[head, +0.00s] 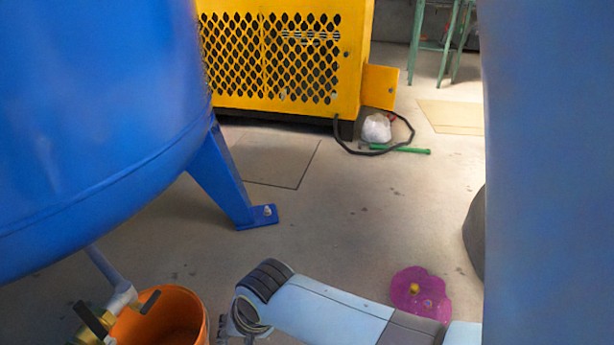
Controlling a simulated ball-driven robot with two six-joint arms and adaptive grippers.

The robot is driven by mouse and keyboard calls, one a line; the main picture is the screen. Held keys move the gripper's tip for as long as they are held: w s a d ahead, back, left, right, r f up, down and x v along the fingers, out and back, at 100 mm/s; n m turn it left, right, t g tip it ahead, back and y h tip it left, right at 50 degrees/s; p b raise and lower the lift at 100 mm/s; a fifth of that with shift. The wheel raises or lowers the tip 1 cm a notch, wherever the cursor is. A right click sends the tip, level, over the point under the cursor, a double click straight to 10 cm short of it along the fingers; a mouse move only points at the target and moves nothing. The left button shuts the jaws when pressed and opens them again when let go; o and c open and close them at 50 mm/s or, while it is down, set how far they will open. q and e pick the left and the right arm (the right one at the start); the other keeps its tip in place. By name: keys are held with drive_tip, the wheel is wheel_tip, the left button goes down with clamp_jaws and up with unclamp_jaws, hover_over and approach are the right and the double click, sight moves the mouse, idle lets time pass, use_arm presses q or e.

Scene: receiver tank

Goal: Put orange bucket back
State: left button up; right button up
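The orange bucket (196,312) stands at the bottom left, upright, its lower part cut off by the picture edge. It is below the blue tank (90,130), under a grey pipe with a brass valve (92,338) that covers part of its left side. What I see of its inside is plain orange. My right arm reaches in from the right along the bottom edge. Its gripper end (236,328) is just right of the bucket, apart from it in the picture and partly cut off. Its fingers do not show clearly. My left gripper is out of view.
A blue tank leg (228,185) stands on the floor behind the bucket. A magenta patch (422,294) lies on the floor beyond my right arm. A large blue surface (548,170) blocks the right side. A yellow machine (225,104) stands at the back. The middle floor is clear.

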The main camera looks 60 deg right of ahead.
drive_tip(key=s+d+r+n+t, duration=0.1)
drive_tip(key=s+d+r+n, duration=0.3)
drive_tip(key=s+r+n, duration=0.7)
drive_tip(key=s+r, duration=0.3)
drive_tip(key=r, duration=0.1)
drive_tip(key=shift+s+h, duration=0.25)
drive_tip(key=shift+h, duration=0.05)
use_arm(q)
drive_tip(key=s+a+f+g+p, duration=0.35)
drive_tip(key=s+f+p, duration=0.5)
drive_tip(key=p, duration=0.85)
use_arm(e)
drive_tip(key=s+d+f+g, duration=0.2)
drive_tip(key=s+d+f, duration=0.1)
drive_tip(key=s+f, duration=0.55)
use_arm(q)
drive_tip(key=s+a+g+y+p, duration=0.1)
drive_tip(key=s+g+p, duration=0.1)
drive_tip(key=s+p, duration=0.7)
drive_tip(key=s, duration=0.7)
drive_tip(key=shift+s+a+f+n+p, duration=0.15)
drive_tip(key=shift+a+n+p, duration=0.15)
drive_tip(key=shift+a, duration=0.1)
use_arm(e)
drive_tip(key=s+d+g+h, duration=0.1)
drive_tip(key=s+d+g, duration=0.1)
drive_tip(key=s, duration=1.4)
drive_tip(key=shift+s+f+g, duration=0.15)
drive_tip(key=shift+g, duration=0.45)
